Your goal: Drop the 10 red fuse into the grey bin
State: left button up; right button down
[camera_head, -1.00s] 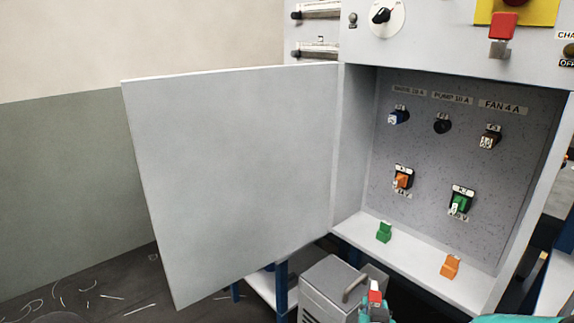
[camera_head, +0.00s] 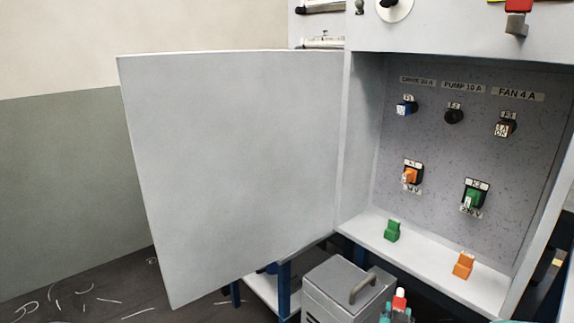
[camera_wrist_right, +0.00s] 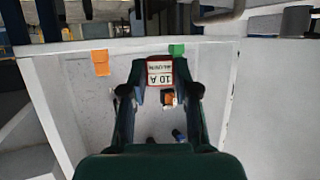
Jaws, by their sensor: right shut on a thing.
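My right gripper (camera_head: 397,312) is at the bottom of the head view, in front of the open cabinet and right of a grey box. It is shut on the red fuse (camera_head: 400,303), whose pale top points up. In the right wrist view the gripper (camera_wrist_right: 160,85) holds the red-edged fuse (camera_wrist_right: 160,72), with a "10 A" label facing the camera. A grey box (camera_head: 325,284) with a handle stands below the cabinet door; I cannot tell whether it is the grey bin. My left gripper is not in view.
The cabinet door (camera_head: 235,170) stands open to the left. A green fuse (camera_head: 392,230) and an orange fuse (camera_head: 463,265) stand on the cabinet floor (camera_head: 425,252). Blue, black, orange and green parts are mounted on its back panel (camera_head: 440,145). Scraps lie on the dark floor.

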jog(key=d+f+m+g+h+b, duration=0.1)
jog(key=d+f+m+b, duration=0.1)
jog(key=f+b, duration=0.4)
jog(key=d+f+m+g+h+b, duration=0.1)
jog(key=d+f+b, duration=0.4)
jog(key=f, duration=0.7)
jog(key=d+f+m+g+h+b, duration=0.2)
jog(key=d+f+h+b, duration=0.1)
jog(key=f+b, duration=0.5)
jog(key=shift+w+d+f+m, duration=0.3)
jog(key=shift+d+f, duration=0.1)
jog(key=shift+f, duration=0.6)
jog(key=c, duration=0.8)
grip_release()
jog(key=v, duration=1.2)
